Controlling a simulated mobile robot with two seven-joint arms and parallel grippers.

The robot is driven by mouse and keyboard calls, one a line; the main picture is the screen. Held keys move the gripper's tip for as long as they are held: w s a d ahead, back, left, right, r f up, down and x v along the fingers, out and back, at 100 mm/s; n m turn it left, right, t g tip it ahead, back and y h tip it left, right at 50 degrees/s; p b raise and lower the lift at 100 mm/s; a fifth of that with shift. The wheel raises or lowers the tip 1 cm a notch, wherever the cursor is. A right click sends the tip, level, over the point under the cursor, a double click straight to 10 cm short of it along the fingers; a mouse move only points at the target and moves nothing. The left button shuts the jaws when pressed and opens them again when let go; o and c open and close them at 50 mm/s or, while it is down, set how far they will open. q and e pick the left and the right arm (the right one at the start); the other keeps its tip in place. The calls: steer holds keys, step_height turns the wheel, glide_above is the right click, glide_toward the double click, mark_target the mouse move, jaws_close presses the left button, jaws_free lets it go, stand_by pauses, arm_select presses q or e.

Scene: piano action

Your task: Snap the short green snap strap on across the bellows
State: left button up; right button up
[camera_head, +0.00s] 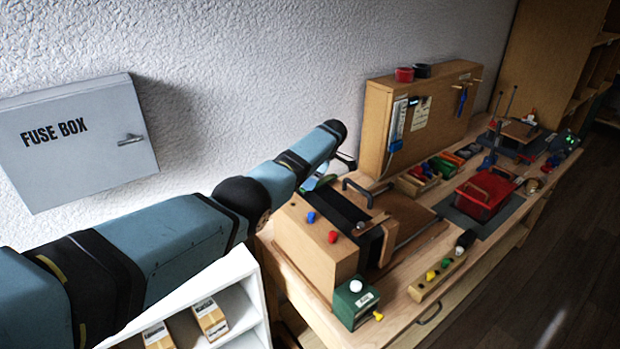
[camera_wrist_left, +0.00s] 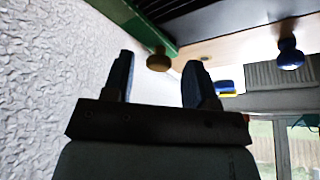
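The bellows (camera_head: 346,212) is a black pleated body between wooden boards on the bench, and its dark folds show at the top of the left wrist view (camera_wrist_left: 225,14). A green strap (camera_wrist_left: 140,24) runs along the bellows' wall-side edge in that view, with a round wooden knob (camera_wrist_left: 158,62) at its near end. A bit of green also shows below my left wrist in the head view. My left gripper (camera_wrist_left: 160,66) is open, its two dark fingers apart and nothing visibly held between them. The knob appears beyond the fingertips. My right gripper is not in view.
A blue knob (camera_head: 311,217) and a red knob (camera_head: 333,237) stand on the wooden box. A green box (camera_head: 354,305) stands at the bench's front corner. A wooden tool cabinet (camera_head: 425,105), a red container (camera_head: 484,193) and small bins (camera_head: 418,180) stand farther right. The wall is close by.

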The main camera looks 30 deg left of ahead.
arm_select(q)
steer(key=b+v, duration=0.2)
steer(key=v, duration=1.1)
steer(key=shift+d+r, duration=0.2)
steer(key=shift+r, duration=0.2)
steer(key=shift+w, duration=0.1)
